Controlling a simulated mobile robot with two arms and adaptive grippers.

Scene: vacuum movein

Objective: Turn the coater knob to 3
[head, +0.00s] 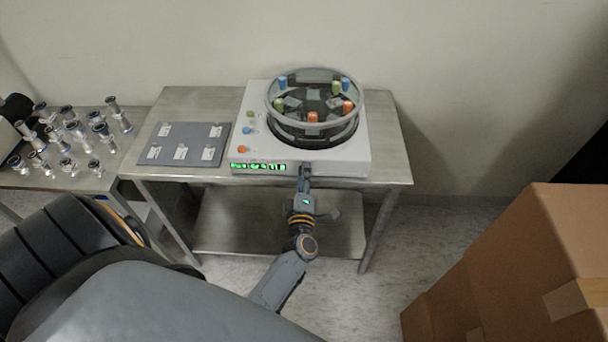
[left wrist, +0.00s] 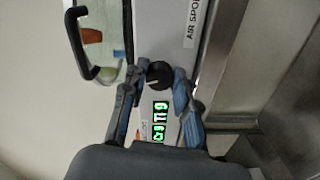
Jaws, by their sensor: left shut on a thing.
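The spin coater (head: 355,150) is a white box on the metal table, with a round dark bowl under a tilted clear lid (head: 270,100). Its front carries a lit green display (head: 258,167), also in the left wrist view (left wrist: 160,120). The black coater knob (left wrist: 159,76) shows in the left wrist view between the fingertips of my left gripper (left wrist: 161,84). In the head view my left gripper (head: 305,174) is at the coater's front face, right of the display, and hides the knob. It is shut on the knob. The dial numbers are too small to read. My right gripper is out of view.
A grey tray (head: 155,155) with several labelled samples lies left of the coater. Metal fittings (head: 75,128) stand on a side table at the left. A cardboard box (head: 510,250) stands at the lower right. The table (head: 390,130) is clear right of the coater.

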